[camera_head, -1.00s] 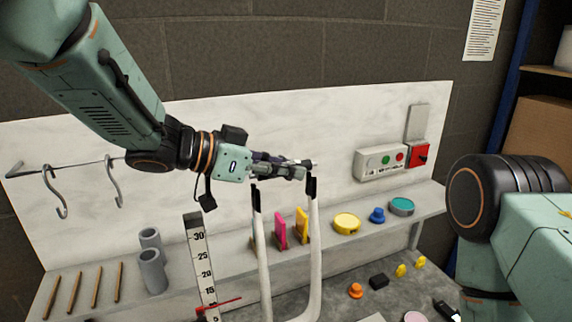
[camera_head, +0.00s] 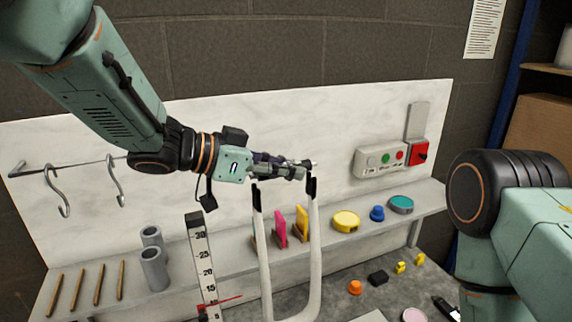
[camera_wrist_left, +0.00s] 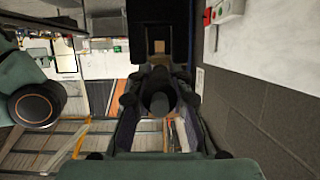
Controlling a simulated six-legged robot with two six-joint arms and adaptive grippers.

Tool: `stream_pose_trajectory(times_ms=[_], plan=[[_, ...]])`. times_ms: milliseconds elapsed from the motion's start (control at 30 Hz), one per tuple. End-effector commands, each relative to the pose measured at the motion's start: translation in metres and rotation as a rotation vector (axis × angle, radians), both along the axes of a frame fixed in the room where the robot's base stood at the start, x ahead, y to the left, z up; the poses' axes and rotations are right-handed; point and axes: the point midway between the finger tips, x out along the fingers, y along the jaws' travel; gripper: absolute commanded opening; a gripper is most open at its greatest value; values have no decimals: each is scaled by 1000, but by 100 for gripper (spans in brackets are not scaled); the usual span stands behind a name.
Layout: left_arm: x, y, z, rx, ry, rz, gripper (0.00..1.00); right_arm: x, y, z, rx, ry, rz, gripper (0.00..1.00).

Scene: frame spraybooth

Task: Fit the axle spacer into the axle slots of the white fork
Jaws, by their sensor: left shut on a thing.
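The white fork (camera_head: 316,250) stands upright in the head view, its two prongs ending in black slotted tips. My left gripper (camera_head: 298,170) is shut on the axle spacer just above these tips. The fingers hide most of the spacer; only a small pale end (camera_head: 313,163) shows above the right tip. In the left wrist view a dark round part, likely the spacer (camera_wrist_left: 160,104), lies between the fingers of my left gripper (camera_wrist_left: 158,120). I cannot tell whether the spacer touches the slots. My right gripper is out of view.
Behind the fork a shelf holds a pink block (camera_head: 281,229), a yellow block (camera_head: 302,223), a yellow round tin (camera_head: 346,221) and grey tubes (camera_head: 153,268). A height scale (camera_head: 204,265) stands left of the fork. Hooks (camera_head: 57,190) hang at the left.

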Motion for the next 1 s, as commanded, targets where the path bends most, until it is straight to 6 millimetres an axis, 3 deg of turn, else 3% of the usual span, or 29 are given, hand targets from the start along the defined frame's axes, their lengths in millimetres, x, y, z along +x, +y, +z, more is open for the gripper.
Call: stream_pose_trajectory(times_ms=[1000], plan=[[-1,0,-10,0,0,0,0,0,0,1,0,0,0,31]])
